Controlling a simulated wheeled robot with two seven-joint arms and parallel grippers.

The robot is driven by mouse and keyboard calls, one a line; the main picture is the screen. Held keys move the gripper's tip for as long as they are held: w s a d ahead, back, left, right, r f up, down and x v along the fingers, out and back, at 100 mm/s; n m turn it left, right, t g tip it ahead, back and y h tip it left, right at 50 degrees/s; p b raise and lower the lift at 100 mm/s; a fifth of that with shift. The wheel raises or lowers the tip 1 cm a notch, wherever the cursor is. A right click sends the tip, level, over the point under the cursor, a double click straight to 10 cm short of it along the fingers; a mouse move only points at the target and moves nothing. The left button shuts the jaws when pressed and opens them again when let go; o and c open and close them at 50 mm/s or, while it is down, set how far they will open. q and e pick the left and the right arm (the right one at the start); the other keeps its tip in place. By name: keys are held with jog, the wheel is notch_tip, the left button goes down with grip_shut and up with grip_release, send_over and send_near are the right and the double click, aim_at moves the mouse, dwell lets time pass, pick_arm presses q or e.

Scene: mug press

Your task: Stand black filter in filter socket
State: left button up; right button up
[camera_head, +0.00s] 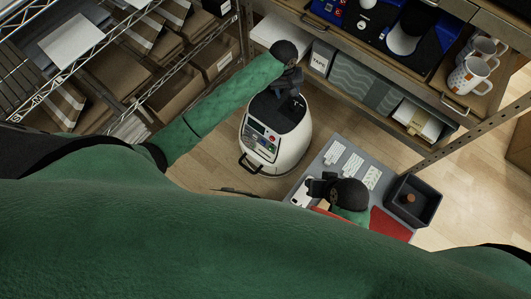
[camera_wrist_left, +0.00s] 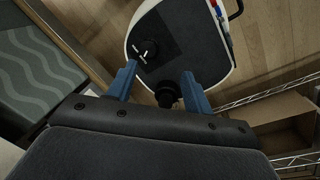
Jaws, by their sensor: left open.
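The white rounded machine (camera_head: 285,150) stands on the floor and has a black top (camera_head: 270,113). In the left wrist view, a round dark fitting with a pale cross mark, which looks like the filter socket (camera_wrist_left: 146,49), sits on that top. A short black cylinder, which looks like the black filter (camera_wrist_left: 167,94), is between the blue fingers of my left gripper (camera_wrist_left: 160,88). The fingers stand apart, with visible room around it; its base is hard to make out. In the head view, my left gripper (camera_head: 290,88) is just above the machine's top. My right gripper (camera_head: 318,188) is over the grey table; its jaws are unclear.
Shelves with boxes (camera_head: 212,57) stand left. The shelf with mugs (camera_head: 468,75) stands at the right. Wooden floor between is clear.

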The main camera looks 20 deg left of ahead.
pick_arm(q)
jog(key=s+d+f+m+t+h, duration=0.1)
jog(key=s+d+m, duration=0.1)
jog(key=s, duration=0.6)
jog(key=s+d+f+m+h, duration=0.1)
jog(key=s+d+m, duration=0.15)
jog(key=s, duration=0.65)
jog(key=s+a+r+m+t, duration=0.1)
jog(key=s+a+r, duration=0.1)
jog(key=s, duration=0.5)
jog(key=s+a+r+m+t, duration=0.1)
jog(key=s+a+r, duration=0.1)
jog(key=s, duration=0.5)
jog(key=shift+s+r, duration=0.15)
jog(key=shift+r, duration=0.25)
